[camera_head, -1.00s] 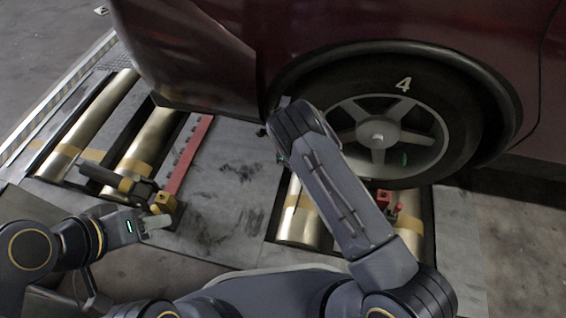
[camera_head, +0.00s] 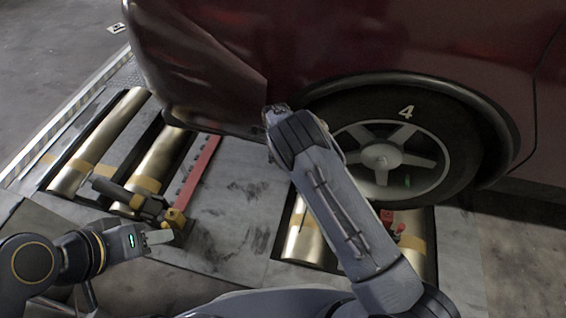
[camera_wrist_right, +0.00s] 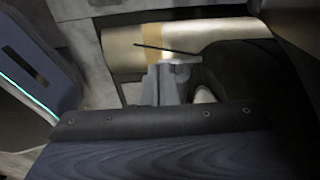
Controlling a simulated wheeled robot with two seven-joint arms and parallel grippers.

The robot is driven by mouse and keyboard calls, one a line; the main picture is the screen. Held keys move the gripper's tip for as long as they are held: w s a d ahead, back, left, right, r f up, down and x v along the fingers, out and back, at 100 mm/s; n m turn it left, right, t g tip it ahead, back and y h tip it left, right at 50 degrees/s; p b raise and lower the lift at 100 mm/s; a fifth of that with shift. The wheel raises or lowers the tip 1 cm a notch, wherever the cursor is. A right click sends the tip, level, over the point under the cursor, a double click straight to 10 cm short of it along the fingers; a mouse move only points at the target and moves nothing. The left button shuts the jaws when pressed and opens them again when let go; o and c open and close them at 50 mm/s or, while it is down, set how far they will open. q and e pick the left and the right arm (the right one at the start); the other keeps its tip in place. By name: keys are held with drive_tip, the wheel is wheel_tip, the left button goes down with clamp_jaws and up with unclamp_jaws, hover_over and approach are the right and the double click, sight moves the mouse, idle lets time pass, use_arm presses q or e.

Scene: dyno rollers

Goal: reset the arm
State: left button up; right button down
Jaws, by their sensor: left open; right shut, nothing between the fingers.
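My left gripper (camera_head: 160,237) is at the lower left of the head view, its light fingers pointing right, open and empty. It is just below the black and yellow tool (camera_head: 140,201) at the end of the red bar. My right arm (camera_head: 335,200) reaches up across the middle of the head view, in front of the car's wheel. Its gripper is hidden there behind the arm. In the right wrist view the right gripper (camera_wrist_right: 172,72) shows with its pale fingers together and nothing held, in front of a brass roller.
The dark red car (camera_head: 400,45) fills the top, its tyre (camera_head: 462,150) marked 4 beside brass rollers (camera_head: 305,235). More rollers (camera_head: 110,130) lie at the left by a red bar (camera_head: 200,170). A red clamp (camera_head: 388,218) sits below the wheel. The grey plate (camera_head: 238,200) between is bare.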

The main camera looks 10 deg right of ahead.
drive_tip(key=s+d+r+n+t+y, duration=0.1)
drive_tip(key=s+d+r+n+y, duration=0.15)
drive_tip(key=d+r, duration=0.55)
drive_tip(key=s+d+r+n+y, duration=0.15)
drive_tip(key=s+d+r, duration=0.25)
drive_tip(key=r, duration=0.8)
drive_tip(key=s+d+r+n+t+y, duration=0.25)
drive_tip(key=s+r+n, duration=0.45)
drive_tip(key=s+r, duration=0.45)
drive_tip(key=s+f+n+t+h, duration=0.25)
drive_tip(key=s+n, duration=0.65)
drive_tip(key=s, duration=1)
wheel_tip(320, 180, up, 32)
drive_tip(key=p, duration=3.1)
drive_tip(key=shift+r+y, duration=0.2)
drive_tip(key=shift+y, duration=0.1)
drive_tip(key=shift+s, duration=0.1)
